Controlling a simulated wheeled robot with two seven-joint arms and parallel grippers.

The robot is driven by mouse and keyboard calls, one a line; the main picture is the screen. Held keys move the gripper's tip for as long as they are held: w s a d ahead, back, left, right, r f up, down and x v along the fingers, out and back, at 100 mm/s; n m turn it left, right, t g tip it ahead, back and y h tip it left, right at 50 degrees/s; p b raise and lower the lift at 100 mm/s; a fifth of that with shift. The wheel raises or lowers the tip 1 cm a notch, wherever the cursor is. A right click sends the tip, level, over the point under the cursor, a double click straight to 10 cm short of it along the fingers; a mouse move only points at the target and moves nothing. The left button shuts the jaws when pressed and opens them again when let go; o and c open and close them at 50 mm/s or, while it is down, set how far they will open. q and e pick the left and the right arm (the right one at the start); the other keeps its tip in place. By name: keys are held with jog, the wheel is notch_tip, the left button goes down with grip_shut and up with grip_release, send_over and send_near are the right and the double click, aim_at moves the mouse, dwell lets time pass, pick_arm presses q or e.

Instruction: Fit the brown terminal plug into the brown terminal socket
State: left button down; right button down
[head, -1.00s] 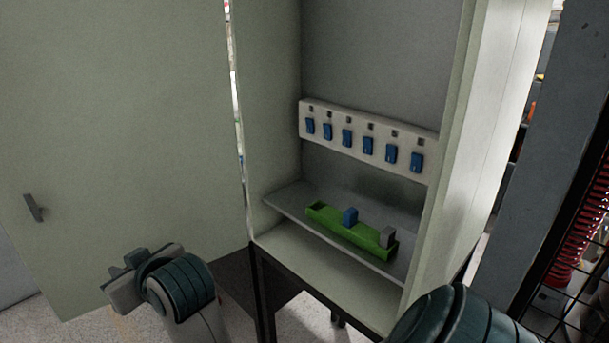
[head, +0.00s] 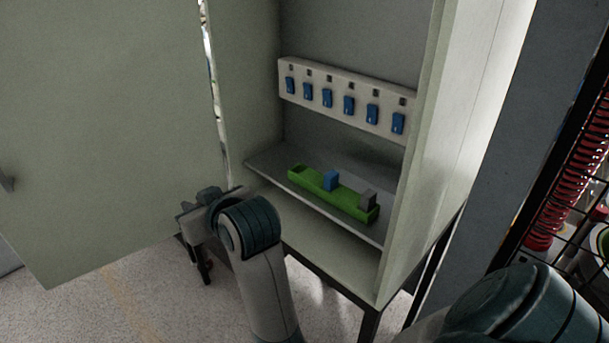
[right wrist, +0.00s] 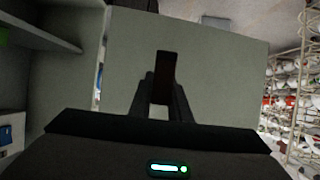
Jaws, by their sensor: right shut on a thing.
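My right gripper (head: 191,222) is in front of the cabinet's left side, near the lower edge of the open door. In the right wrist view it is shut (right wrist: 163,88) on a dark brown block, the brown terminal plug (right wrist: 166,68), which sticks out past the fingers. The plug cannot be made out in the head view. A pale socket strip (head: 338,94) runs across the cabinet's back, with several small dark openings above blue pieces. No brown socket can be told apart. The gripper is apart from the strip, lower and to its left. My left gripper is not in view.
A green tray (head: 352,203) on the grey shelf (head: 268,160) holds a blue block (head: 331,180) and a grey block (head: 367,200). The cabinet's right wall (head: 412,150) and large open door (head: 110,130) flank the opening.

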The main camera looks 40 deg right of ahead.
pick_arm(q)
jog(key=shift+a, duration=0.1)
